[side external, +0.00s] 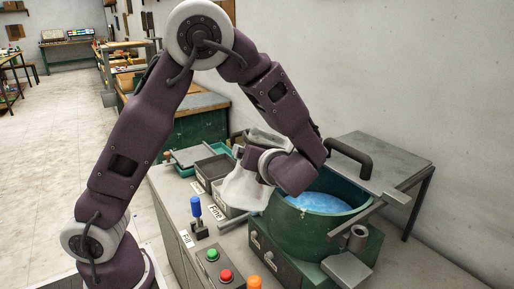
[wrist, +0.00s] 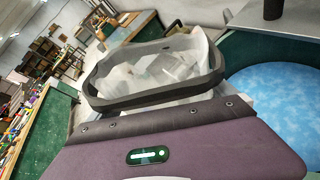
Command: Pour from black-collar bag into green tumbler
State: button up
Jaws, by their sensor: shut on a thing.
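The bag (side external: 241,190) is whitish and hangs from my gripper (side external: 262,163), left of the tumbler and above the labelled trays. In the wrist view its dark collar (wrist: 97,98) rings a wide open mouth, with pale, see-through film inside; I cannot make out the contents clearly. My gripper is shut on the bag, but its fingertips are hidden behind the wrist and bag. The green tumbler (side external: 283,222) is a round open drum with a speckled blue surface (side external: 318,203) inside. Its blue inside also shows at the right of the wrist view (wrist: 275,105).
A grey lid or plate (side external: 385,160) with a black handle stands behind the tumbler. Grey trays (side external: 213,167), one labelled "Fine", lie under the bag. A blue-knobbed lever (side external: 196,208) and a button box (side external: 218,268) stand at the front. A grey spout sits at the tumbler's right front.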

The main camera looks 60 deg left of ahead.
aim_at(262, 137)
jog(key=shift+r, duration=2.65)
